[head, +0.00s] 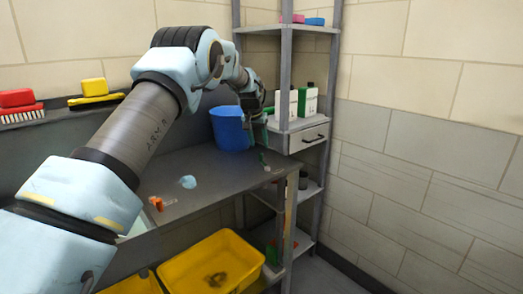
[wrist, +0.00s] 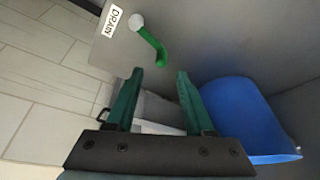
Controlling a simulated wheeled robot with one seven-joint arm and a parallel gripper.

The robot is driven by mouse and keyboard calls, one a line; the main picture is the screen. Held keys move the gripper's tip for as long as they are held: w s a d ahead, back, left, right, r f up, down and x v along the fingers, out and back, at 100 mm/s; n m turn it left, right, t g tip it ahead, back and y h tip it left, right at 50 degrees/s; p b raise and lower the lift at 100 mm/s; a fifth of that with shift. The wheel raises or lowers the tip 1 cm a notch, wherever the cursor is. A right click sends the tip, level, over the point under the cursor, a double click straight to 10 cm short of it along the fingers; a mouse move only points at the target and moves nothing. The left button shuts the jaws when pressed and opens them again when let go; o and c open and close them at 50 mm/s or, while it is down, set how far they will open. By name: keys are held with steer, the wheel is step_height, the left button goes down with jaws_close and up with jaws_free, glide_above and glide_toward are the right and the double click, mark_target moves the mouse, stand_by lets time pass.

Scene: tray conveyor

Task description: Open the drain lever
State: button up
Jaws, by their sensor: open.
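In the head view a small green piece (head: 264,159) at the counter's right end looks like the same lever. My gripper (wrist: 159,76) is open and empty. Its green fingers point toward the lever, whose lower bend shows just past the gap between the fingertips. No contact is visible. In the head view my gripper (head: 262,118) is above the counter's right end, partly hidden by the arm.
A blue bucket (head: 230,130) stands close beside my gripper; it also fills the right of the wrist view (wrist: 240,115). A shelf rack with a drawer (head: 308,138) and bottles (head: 308,101) is at right. An orange piece (head: 156,203) and pale-blue lump (head: 188,182) lie on the counter.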

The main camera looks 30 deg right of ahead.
mark_target(260, 154)
steer(key=p+x, duration=0.1)
steer(key=x, duration=0.4)
steer(key=shift+w+f, duration=0.15)
steer(key=shift+f, duration=0.2)
jaws_close()
stand_by(1.2)
